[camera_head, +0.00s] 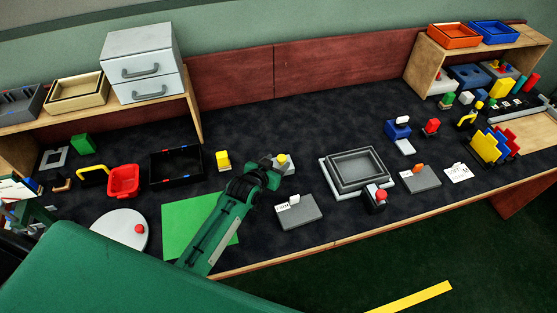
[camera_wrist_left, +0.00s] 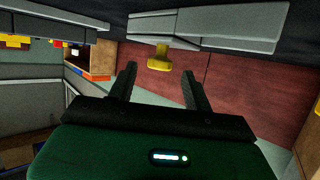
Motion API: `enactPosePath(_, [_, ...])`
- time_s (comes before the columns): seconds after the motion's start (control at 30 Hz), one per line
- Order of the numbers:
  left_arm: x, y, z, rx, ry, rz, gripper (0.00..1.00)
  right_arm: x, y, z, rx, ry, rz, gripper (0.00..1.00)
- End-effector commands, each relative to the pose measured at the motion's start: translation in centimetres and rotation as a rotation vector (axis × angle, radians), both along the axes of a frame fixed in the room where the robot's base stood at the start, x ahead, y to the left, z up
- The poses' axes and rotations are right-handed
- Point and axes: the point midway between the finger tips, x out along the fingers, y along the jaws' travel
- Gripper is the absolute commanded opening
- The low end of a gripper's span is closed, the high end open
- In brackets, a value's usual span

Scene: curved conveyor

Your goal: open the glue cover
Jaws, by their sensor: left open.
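A grey block with a yellow knob (camera_head: 281,158) stands on the dark worktop near the middle; I take it for the glue cover. In the left wrist view its yellow knob (camera_wrist_left: 160,59) sticks out from a long grey body (camera_wrist_left: 205,30). My left gripper (camera_head: 273,166) is right at this block and partly hides it. In the wrist view the fingers of my left gripper (camera_wrist_left: 158,75) are open and empty. The knob lies just past the fingertips, roughly between them, and whether a finger touches it is unclear. My right gripper is not in view.
A yellow block (camera_head: 223,160) and a black tray (camera_head: 176,167) stand to the left. A green mat (camera_head: 195,222) lies under my left arm. A grey box with a card (camera_head: 299,212) and a stepped grey tray (camera_head: 357,169) are to the right. The worktop behind the block is clear.

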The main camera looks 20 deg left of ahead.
Motion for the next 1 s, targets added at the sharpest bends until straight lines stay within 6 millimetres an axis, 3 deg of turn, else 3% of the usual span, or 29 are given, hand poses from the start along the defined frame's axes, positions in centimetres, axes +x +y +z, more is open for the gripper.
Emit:
enactPosePath(0.2, [1.6, -0.3, -0.6, 0.001, 0.0, 0.0, 0.51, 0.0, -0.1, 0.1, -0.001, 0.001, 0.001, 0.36])
enactPosePath(0.53, [1.8, -0.4, -0.8, 0.001, 0.0, 0.0, 0.51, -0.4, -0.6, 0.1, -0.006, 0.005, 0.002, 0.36])
enactPosePath(0.57, [1.8, -0.4, -0.8, 0.001, 0.0, 0.0, 0.49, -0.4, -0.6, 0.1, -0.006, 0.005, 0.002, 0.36])
enactPosePath(0.8, [1.8, -0.4, -0.8, 0.001, 0.0, 0.0, 0.02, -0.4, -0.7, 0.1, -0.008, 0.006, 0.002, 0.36])
enactPosePath(1.0, [1.5, 0.1, -0.7, 0.002, 0.001, 0.0, 0.0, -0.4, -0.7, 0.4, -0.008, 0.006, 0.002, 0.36])
